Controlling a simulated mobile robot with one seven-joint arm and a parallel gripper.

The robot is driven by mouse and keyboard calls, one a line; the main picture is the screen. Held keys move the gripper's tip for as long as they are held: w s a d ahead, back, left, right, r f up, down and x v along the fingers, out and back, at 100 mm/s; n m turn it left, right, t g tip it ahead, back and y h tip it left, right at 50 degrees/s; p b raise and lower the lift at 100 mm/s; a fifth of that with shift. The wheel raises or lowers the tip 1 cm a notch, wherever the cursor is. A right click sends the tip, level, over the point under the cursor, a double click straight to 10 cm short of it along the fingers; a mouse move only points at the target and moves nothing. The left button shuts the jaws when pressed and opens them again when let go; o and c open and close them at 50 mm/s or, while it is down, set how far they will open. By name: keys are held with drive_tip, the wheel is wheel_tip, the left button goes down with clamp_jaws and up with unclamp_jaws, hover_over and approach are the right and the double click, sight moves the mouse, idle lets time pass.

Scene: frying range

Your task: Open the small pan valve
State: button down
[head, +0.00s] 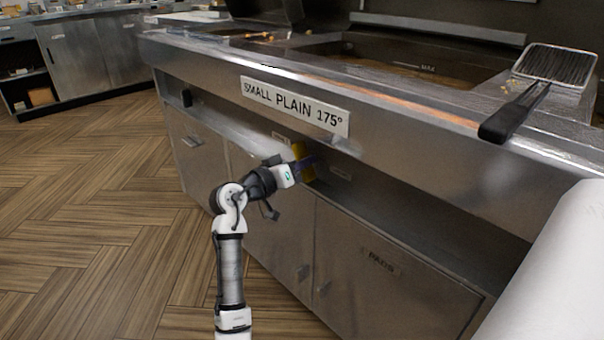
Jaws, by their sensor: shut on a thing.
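My gripper (306,170) reaches the front of the steel frying range, just below the counter edge.
Cabinet doors (355,270), one labelled "PANS" or similar, are below the recess. A wire basket (556,66) with a black handle (512,115) lies on the range top at right. Wooden floor (90,210) is clear at left. A steel counter (85,52) stands behind.

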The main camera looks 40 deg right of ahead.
drive_tip(key=m+b, duration=0.3)
drive_tip(key=shift+f, duration=0.2)
drive_tip(key=shift+r+m+b, duration=0.1)
drive_tip(key=shift+m+b, duration=0.65)
drive_tip(key=shift+m, duration=0.55)
drive_tip(key=shift+r, duration=0.1)
drive_tip(key=c, duration=1.3)
unclamp_jaws()
drive_tip(key=shift+a, duration=0.15)
